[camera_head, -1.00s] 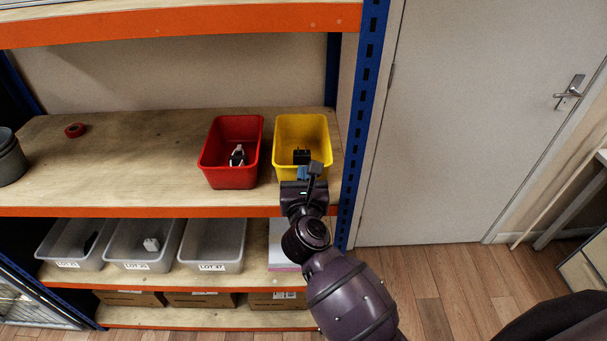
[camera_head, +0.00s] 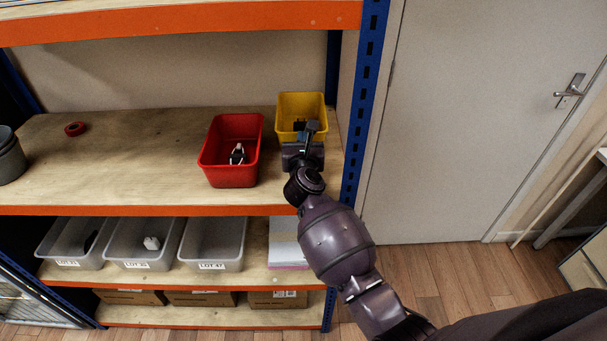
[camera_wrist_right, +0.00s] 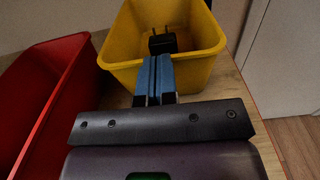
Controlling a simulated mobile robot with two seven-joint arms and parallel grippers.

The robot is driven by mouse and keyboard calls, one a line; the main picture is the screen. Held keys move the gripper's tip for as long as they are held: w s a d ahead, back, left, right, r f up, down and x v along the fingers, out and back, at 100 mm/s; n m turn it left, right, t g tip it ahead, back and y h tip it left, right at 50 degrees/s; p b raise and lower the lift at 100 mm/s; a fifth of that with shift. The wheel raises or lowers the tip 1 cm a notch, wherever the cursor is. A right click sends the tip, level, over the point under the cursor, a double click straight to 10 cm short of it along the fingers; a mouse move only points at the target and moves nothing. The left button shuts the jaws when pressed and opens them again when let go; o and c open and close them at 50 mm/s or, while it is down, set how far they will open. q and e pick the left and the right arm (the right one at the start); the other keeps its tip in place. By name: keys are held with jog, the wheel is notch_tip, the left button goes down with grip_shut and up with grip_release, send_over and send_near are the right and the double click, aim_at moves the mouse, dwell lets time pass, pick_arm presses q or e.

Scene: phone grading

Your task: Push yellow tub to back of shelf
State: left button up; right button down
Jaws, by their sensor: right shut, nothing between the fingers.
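The yellow tub (camera_head: 289,104) stands upright at the right end of the wooden middle shelf, near its back. It holds a black plug-like item (camera_wrist_right: 163,42). My right gripper (camera_head: 312,128) is shut with nothing between its fingers, at the front of the tub. In the right wrist view the yellow tub (camera_wrist_right: 205,62) lies straight ahead, and the blue fingertips (camera_wrist_right: 155,65) overlap its front wall. I cannot tell exactly where they touch. The gripper hides part of the tub's front in the head view. My left gripper is not in view.
A red tub (camera_head: 232,176) with a small black and white item stands left of my right gripper. The blue shelf post (camera_head: 362,120) is close on the right. An orange shelf beam (camera_head: 180,25) runs above. A red roll (camera_head: 75,129) lies far left; shelf between is clear.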

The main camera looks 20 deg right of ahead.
jog(key=b+x, duration=0.1)
jog(key=x, duration=0.3)
jog(key=shift+w, duration=0.3)
jog(key=shift+w+d, duration=0.25)
jog(key=shift+w, duration=0.35)
jog(key=shift+s+a, duration=0.15)
jog(key=shift+s, duration=0.35)
jog(key=p+v, duration=0.1)
jog(key=v, duration=0.9)
jog(key=shift+w+r, duration=0.1)
jog(key=shift+w, duration=0.05)
